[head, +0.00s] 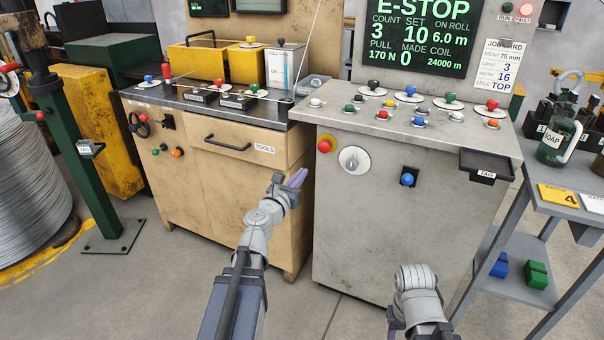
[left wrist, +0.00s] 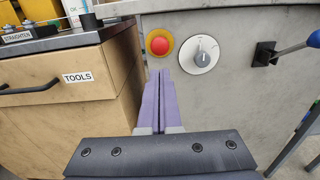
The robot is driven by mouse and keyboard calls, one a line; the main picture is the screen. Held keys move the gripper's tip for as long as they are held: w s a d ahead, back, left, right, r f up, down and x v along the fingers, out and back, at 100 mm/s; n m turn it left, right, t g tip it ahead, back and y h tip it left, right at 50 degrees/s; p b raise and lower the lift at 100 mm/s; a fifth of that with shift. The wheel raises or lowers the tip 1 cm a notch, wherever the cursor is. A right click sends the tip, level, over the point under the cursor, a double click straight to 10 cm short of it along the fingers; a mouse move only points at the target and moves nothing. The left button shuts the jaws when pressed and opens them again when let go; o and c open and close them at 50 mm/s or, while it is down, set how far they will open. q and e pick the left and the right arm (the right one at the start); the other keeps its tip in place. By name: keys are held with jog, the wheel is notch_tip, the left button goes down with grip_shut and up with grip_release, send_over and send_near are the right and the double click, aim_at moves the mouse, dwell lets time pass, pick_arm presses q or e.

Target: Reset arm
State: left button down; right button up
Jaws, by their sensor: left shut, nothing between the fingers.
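My left gripper (head: 298,178) is shut and empty, held in the air in front of the gap between the tan and grey cabinets. In the left wrist view its purple fingers (left wrist: 159,85) lie together and point toward the grey cabinet, their tips just below the red button. The red mushroom button (head: 324,146) on a yellow ring and the rotary knob (head: 354,159) on a white disc sit on the grey cabinet front (head: 375,210). My fingers look apart from both. Part of my right arm shows at the bottom right of the head view; its gripper is not visible.
The screen (head: 415,35) reads E-STOP, and the FAULT lamp (head: 526,9) glows. Several coloured knobs stand on the grey cabinet top. The tan cabinet (head: 215,185) has a TOOLS drawer. A blue-knobbed lever (head: 407,179) projects at right. A wire coil (head: 30,190) stands far left.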

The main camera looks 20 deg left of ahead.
pick_arm(q)
jog(key=s+d+m+g+h+p, duration=0.2)
jog(key=d+m+g+p, duration=0.15)
jog(key=d+m, duration=0.4)
jog(key=s+d+r+m+g+h+p, duration=0.1)
jog(key=s+d+m+g+h+p, duration=0.2)
jog(key=d+m+p, duration=0.35)
jog(key=s+d+m+g+h+p, duration=0.2)
jog(key=d+m+g+p, duration=0.1)
jog(key=d+m, duration=0.55)
jog(key=s+d+m+g+y+p, duration=0.45)
jog(key=s+m+g+p, duration=0.2)
jog(key=s+m, duration=0.4)
jog(key=s+a+r+m+g+y+p, duration=0.2)
jog(key=s+a+m+y+p, duration=0.1)
jog(key=s+m+y+p, duration=0.2)
jog(key=shift+s+m, duration=0.6)
jog(key=shift+s, duration=0.45)
jog(key=shift+a, duration=0.1)
